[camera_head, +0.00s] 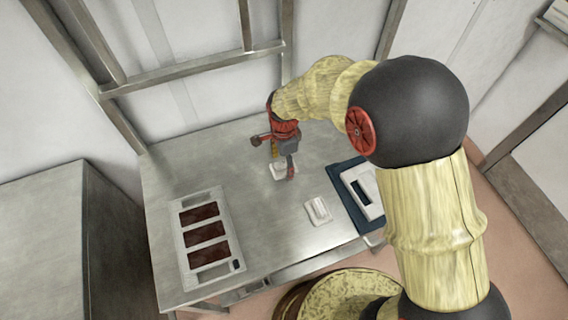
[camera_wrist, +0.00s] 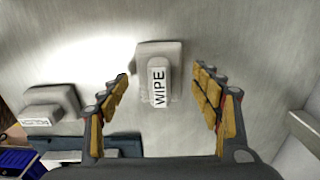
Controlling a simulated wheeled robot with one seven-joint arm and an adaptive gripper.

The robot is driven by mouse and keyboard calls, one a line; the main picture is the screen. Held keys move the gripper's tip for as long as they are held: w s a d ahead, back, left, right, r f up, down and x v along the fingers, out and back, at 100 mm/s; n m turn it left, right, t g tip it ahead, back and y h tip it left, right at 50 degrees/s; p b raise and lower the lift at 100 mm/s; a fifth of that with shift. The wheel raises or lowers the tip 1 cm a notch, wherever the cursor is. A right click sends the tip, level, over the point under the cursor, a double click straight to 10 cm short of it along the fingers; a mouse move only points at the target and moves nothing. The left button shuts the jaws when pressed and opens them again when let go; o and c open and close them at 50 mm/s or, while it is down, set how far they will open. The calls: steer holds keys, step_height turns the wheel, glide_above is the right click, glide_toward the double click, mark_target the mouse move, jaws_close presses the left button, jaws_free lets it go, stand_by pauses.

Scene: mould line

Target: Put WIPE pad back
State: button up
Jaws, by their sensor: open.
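The WIPE pad (camera_wrist: 146,54) is a pale grey block with a raised grip and a white label reading WIPE. It lies on the metal table in the wrist view, between my spread fingers with a gap on each side. In the head view the WIPE pad (camera_head: 279,172) is partly hidden under my gripper (camera_head: 283,168). My gripper (camera_wrist: 161,82) is open and empty, pointing down over the pad. A second pale pad (camera_wrist: 52,100), with an upside-down label that seems to read POLISH, lies to the left; the head view shows it nearer the front (camera_head: 318,210).
A blue mat (camera_head: 342,184) with a white frame (camera_head: 374,208) lies at the table's right. A white mould tray (camera_head: 221,208) with brown-filled cavities lies at the left.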

mark_target(284, 161)
step_height(284, 161, up, 11)
steer(key=p, duration=0.2)
steer(key=shift+r, duration=0.2)
steer(key=s+d+r+n+t, duration=0.3)
steer(key=s+d+r+n, duration=0.2)
steer(key=d+r, duration=0.8)
steer(key=s+d+r+n+t, duration=0.1)
steer(key=s+d+r+n, duration=0.2)
steer(key=s, duration=0.4)
steer(key=s+d+r+n+t, duration=0.1)
steer(key=s+d+r+n, duration=0.1)
steer(key=s+d+n, duration=0.2)
steer(key=s+d, duration=0.3)
steer(key=shift+s+d+r+n+t, duration=0.2)
steer(key=shift+r+n+t, duration=0.1)
steer(key=shift+r+n, duration=0.1)
